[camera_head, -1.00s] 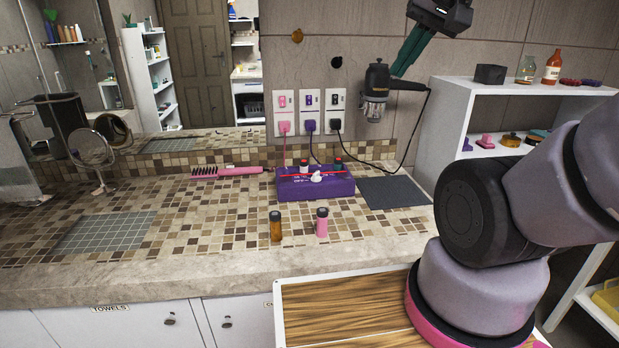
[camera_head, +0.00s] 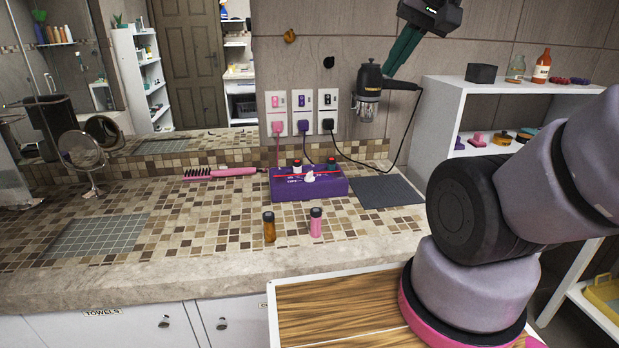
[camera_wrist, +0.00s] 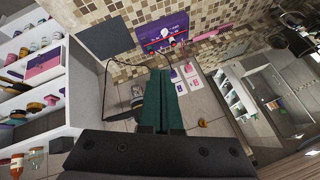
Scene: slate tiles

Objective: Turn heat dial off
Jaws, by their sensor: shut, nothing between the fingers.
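A black hair dryer (camera_head: 369,80) with a clear, caged lower end hangs against the tiled wall, its handle pointing right. I cannot make out a heat dial on it. My gripper (camera_head: 388,70) comes down from the upper right, its green fingers shut together and empty. The fingertips appear at the dryer's upper right, by the handle; I cannot tell whether they touch. In the wrist view the shut fingers (camera_wrist: 163,73) cover the middle, and part of the hair dryer (camera_wrist: 137,100) shows just left of them.
A black cord runs from the dryer to one of three wall outlets (camera_head: 328,102). A purple box (camera_head: 308,189), a dark mat (camera_head: 387,192), a pink brush (camera_head: 222,172) and two small bottles (camera_head: 269,228) stand on the tiled counter. A white shelf (camera_head: 437,112) is at right.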

